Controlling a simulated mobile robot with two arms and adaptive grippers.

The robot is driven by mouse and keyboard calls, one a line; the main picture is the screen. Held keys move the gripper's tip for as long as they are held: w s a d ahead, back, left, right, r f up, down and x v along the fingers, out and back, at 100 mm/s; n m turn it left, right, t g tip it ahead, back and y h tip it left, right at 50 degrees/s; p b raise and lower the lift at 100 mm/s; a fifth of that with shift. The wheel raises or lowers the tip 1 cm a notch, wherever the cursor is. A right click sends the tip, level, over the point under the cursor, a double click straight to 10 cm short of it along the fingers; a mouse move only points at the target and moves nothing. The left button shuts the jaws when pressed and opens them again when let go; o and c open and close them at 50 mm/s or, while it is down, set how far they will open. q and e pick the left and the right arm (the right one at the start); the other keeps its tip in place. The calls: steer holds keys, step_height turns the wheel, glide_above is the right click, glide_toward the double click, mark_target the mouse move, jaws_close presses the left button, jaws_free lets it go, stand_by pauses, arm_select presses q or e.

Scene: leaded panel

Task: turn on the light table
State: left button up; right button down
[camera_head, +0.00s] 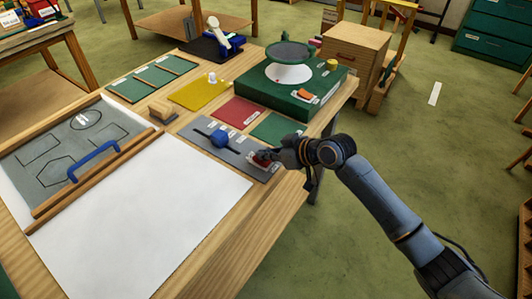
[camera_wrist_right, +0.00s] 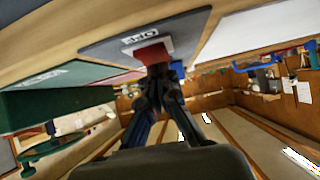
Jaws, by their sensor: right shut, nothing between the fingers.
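The light table (camera_head: 165,220) is a large plain white surface at the lower left; I cannot tell whether it is lit. Beside it is a grey control plate (camera_head: 240,158) with a blue slider knob (camera_head: 219,139) and a red switch (camera_head: 261,163) at its near right end. In the right wrist view the red switch (camera_wrist_right: 152,54) sits on a pale labelled base. My right gripper (camera_head: 270,155) is shut and empty, its fingertips at the switch, apparently touching it. The fingers partly hide the switch. My left gripper is not in view.
Yellow (camera_head: 200,93), red (camera_head: 238,113) and green sheets lie behind the plate. A green box (camera_head: 295,93) stands at the back right. Open floor lies right of the bench.

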steer(key=shift+r+p, duration=0.15)
steer(key=shift+p, duration=0.15)
steer(key=shift+a+f+g+h+p, duration=0.15)
steer(key=shift+f+g+h+p, duration=0.2)
steer(key=shift+p, duration=0.2)
steer(key=shift+w+a, duration=0.1)
steer(key=shift+w+a+r, duration=0.25)
steer(key=shift+w+a, duration=0.2)
steer(key=shift+a, duration=0.1)
